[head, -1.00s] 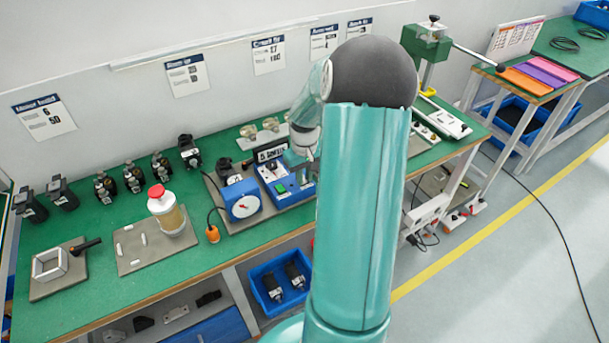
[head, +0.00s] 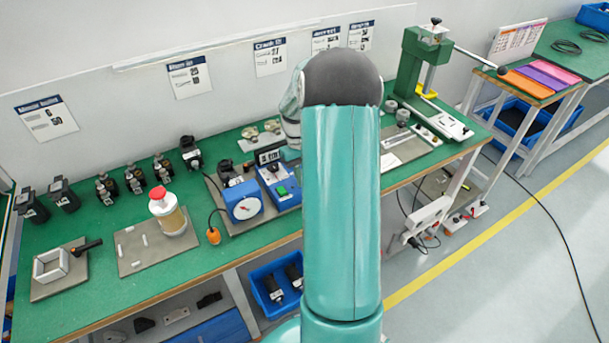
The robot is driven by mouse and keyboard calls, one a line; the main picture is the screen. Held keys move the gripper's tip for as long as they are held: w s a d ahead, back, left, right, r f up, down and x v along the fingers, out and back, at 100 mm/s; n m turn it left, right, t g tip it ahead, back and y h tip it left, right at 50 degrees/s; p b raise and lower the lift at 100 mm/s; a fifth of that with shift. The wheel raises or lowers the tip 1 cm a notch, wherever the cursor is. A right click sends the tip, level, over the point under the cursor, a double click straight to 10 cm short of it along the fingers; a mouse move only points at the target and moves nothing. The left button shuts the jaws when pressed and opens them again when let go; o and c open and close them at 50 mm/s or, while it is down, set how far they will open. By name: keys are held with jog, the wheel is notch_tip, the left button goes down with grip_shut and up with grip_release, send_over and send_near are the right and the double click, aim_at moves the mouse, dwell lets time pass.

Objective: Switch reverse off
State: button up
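A blue control box (head: 283,190) with a green button, a dark knob or switch and a small black display (head: 269,156) behind it stands on the green bench. Its lettering and the reverse switch's position are too small to tell. A blue box with a white round dial (head: 243,203) stands just left of it on the same grey plate. My teal arm rises in front of the bench, right of the control box. My gripper is hidden behind my arm, so its state does not show.
A white bottle with a red cap (head: 166,212) stands on a grey plate at the left. Several black parts line the back of the bench. A green press (head: 413,62) stands at the right. A blue bin (head: 274,286) sits below.

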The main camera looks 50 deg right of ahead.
jog(key=shift+o, duration=1.3)
jog(key=v, duration=1.4)
jog(key=shift+a, duration=0.1)
